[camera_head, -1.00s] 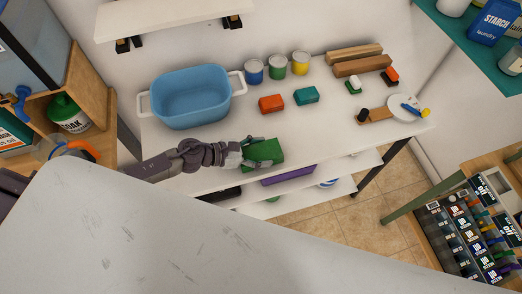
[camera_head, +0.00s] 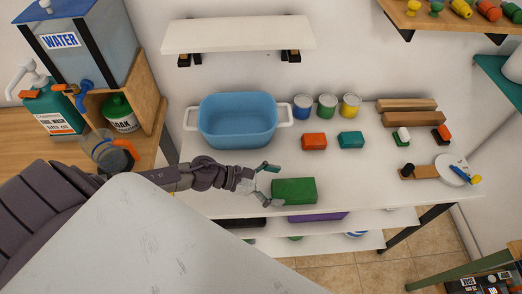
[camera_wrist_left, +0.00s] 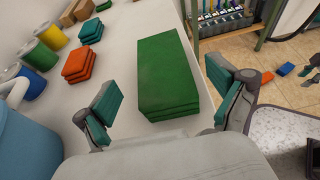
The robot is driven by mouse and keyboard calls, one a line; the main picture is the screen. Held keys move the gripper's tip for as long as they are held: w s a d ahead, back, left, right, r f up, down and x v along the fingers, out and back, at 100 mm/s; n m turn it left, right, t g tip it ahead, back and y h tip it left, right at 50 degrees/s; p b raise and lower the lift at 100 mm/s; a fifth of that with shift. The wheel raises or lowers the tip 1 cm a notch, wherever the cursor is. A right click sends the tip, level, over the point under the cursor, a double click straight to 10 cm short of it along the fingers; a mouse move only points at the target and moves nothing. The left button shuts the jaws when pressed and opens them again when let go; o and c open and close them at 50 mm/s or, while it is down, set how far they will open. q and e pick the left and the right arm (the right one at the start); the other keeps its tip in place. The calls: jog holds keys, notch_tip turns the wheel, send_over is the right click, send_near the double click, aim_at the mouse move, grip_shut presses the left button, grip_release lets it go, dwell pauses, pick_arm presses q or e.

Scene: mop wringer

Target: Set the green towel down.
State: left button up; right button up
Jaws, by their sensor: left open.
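The green towel (camera_head: 295,191) is a folded block lying flat on the white table (camera_head: 235,205) near its front edge. My left gripper (camera_head: 271,184) is open just left of the towel, its fingers apart from it in the head view. In the left wrist view the towel (camera_wrist_left: 167,78) lies ahead of and between the two spread fingers of my left gripper (camera_wrist_left: 165,98), with nothing held. My right gripper is not in view.
A blue tub (camera_head: 237,122) stands behind my left gripper. Orange (camera_head: 314,141) and teal (camera_head: 351,139) folded cloths and several tins (camera_head: 327,106) are behind the towel. A brush (camera_head: 402,136) and a white disc (camera_head: 453,168) lie to the right. A shelf (camera_head: 238,35) hangs above.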

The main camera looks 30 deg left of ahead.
pick_arm(q)
jog(key=b+v, duration=0.1)
jog(key=v, duration=0.4)
jog(key=shift+f, duration=0.15)
jog(key=shift+s+a+r, duration=0.3)
jog(key=shift+a+r, duration=0.15)
